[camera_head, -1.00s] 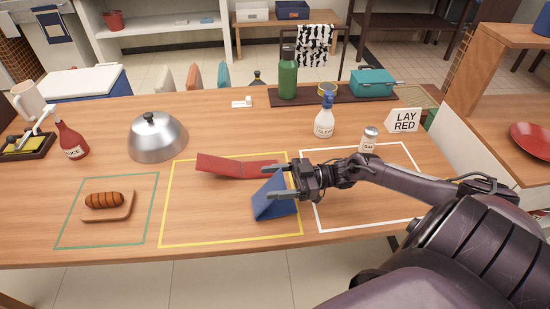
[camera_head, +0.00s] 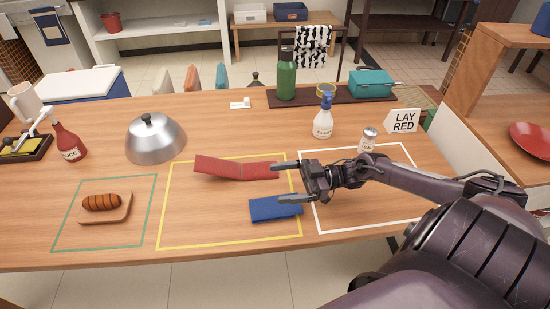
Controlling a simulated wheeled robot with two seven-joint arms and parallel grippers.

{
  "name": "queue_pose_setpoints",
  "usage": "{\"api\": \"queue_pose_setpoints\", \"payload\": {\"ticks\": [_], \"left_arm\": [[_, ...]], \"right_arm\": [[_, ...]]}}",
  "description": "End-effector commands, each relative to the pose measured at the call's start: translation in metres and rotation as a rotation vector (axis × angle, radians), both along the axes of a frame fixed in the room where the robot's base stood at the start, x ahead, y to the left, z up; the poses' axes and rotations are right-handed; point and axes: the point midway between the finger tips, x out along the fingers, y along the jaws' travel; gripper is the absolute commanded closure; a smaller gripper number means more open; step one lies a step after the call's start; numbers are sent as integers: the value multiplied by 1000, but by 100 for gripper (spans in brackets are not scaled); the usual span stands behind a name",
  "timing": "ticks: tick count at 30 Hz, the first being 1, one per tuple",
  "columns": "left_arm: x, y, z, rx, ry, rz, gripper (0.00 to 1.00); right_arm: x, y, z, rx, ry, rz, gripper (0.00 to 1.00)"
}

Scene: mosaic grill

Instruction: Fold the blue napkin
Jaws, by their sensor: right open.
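The blue napkin (camera_head: 274,209) lies flat as a small folded rectangle inside the yellow outline, near its right front side. My right gripper (camera_head: 281,183) is open, its two fingers pointing left. The nearer finger is over the napkin's back right part, and the farther finger is close to the right end of the red napkin (camera_head: 232,170). Nothing shows between the fingers. The red napkin lies behind the blue one, with its left part tilted up. My left gripper is not in view.
A yellow outline (camera_head: 167,204) surrounds the napkins, with a white outline (camera_head: 376,228) to its right. A metal dome (camera_head: 155,142), a sausage board (camera_head: 119,212), a spray bottle (camera_head: 323,122) and a salt shaker (camera_head: 368,138) stand around. The yellow area's left front is clear.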

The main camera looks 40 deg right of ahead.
Motion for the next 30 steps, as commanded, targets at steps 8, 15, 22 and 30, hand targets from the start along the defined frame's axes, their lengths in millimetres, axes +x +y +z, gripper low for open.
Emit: {"api": "queue_pose_setpoints", "payload": {"ticks": [8, 15, 22, 30], "left_arm": [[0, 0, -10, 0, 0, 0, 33], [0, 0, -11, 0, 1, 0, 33], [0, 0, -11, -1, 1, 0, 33], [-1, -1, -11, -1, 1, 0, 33]], "right_arm": [[-20, -37, -6, -2, 5, -1, 10], [-23, -43, -5, 0, 2, 0, 10], [-23, -43, -5, 0, 2, 0, 10], [-23, -42, -5, 0, 2, 0, 10]]}}
